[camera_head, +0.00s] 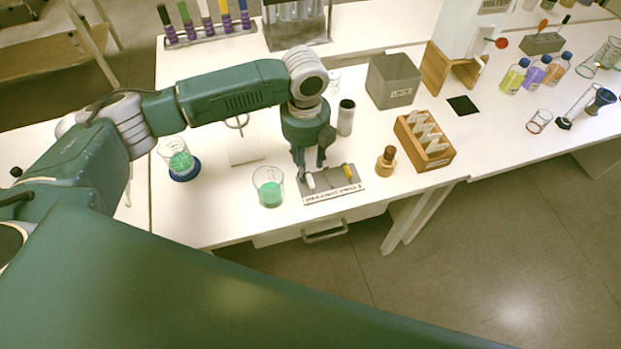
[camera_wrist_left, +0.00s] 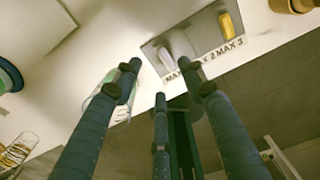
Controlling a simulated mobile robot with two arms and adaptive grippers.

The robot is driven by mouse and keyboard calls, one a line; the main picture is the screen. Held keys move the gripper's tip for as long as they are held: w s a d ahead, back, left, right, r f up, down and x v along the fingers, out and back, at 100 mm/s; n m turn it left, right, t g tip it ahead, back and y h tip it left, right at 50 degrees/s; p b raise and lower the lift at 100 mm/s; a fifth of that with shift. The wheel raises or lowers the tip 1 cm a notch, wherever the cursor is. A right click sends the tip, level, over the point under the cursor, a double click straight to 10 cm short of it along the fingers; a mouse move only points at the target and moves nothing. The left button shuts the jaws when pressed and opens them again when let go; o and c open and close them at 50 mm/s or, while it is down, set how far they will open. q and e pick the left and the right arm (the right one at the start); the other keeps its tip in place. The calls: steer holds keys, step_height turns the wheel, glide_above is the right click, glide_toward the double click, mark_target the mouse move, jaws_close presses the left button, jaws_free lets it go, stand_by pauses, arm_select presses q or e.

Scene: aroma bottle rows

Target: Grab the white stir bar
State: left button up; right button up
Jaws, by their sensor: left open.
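The white stir bar (camera_head: 309,181) lies at the left end of a grey labelled holder (camera_head: 334,194) near the table's front edge. A yellow bar (camera_head: 348,172) lies at the holder's right end. My left gripper (camera_head: 310,166) is open and points down just above and behind the white bar, with nothing in its fingers. In the left wrist view the white stir bar (camera_wrist_left: 166,57) lies beyond the open fingertips (camera_wrist_left: 168,82), apart from them. The yellow bar (camera_wrist_left: 227,26) is to its right. My right gripper is not in view.
A beaker of green liquid (camera_head: 269,190) stands close left of the holder. A brown bottle (camera_head: 386,161) and a wooden box (camera_head: 425,142) stand to the right. A white cylinder (camera_head: 346,118) and a grey bin (camera_head: 393,82) are behind. Another green beaker (camera_head: 177,156) is at left.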

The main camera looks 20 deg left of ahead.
mark_target(308, 180)
arm_select(q)
steer(key=shift+d+f+p, duration=0.1)
steer(key=shift+f+p, duration=0.2)
steer(key=shift+f, duration=0.35)
step_height(308, 180, down, 4)
steer(key=shift+d+f+p, duration=0.15)
steer(key=shift+f+p, duration=0.05)
steer(key=shift+p, duration=0.35)
steer(key=shift+c, duration=0.5)
steer(key=c, duration=0.8)
